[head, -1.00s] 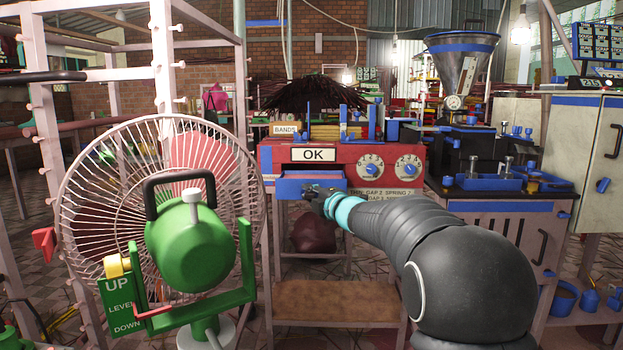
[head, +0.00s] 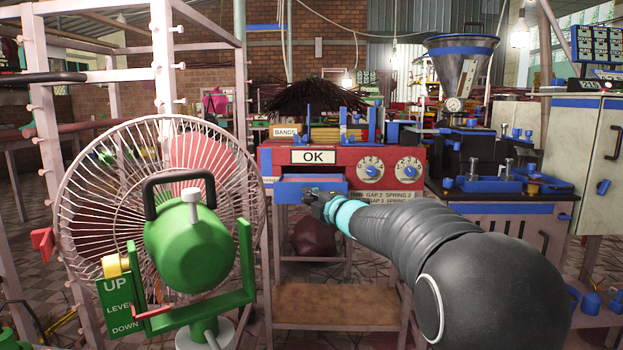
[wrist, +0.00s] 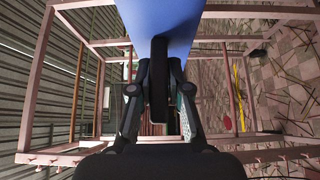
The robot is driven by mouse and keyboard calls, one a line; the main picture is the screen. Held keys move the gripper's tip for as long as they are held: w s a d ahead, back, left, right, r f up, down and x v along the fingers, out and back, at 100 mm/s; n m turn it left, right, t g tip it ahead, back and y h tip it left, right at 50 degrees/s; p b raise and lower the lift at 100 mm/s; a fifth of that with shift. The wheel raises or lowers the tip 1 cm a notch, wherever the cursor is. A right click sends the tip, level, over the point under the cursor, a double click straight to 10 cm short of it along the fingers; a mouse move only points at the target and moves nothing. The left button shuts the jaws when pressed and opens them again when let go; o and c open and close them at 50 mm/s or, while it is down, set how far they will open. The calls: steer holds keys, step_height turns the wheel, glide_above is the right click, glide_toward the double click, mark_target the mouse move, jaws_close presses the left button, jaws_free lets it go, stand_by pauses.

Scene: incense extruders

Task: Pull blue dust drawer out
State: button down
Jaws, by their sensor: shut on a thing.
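The blue dust drawer (head: 300,188) sits in the lower left of the red machine (head: 340,163), below the OK plate. It stands partly out of the machine's front, with a dark gap above its front panel. My gripper (head: 312,194) is at the right part of the drawer front in the head view. In the wrist view the blue drawer front (wrist: 160,18) fills the top middle. A dark handle (wrist: 159,75) juts from it between my gripper's fingers (wrist: 160,95), which are shut on it. The exact finger contact is hard to see.
A large fan with a green motor (head: 190,240) stands close at the left. A pink rack (head: 165,70) rises behind it. A wooden shelf (head: 335,303) lies below the machine. A black bench with a steel hopper (head: 461,70) stands at the right.

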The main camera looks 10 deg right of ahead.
mark_target(309, 197)
steer(key=shift+s+a+r+p, duration=0.15)
steer(key=shift+s+r, duration=0.45)
steer(key=shift+s, duration=0.15)
steer(key=shift+s+a+r+p, duration=0.1)
steer(key=shift+s+r+p, duration=0.05)
steer(key=shift+s+r, duration=0.6)
steer(key=shift+s, duration=0.2)
steer(key=shift+a, duration=0.1)
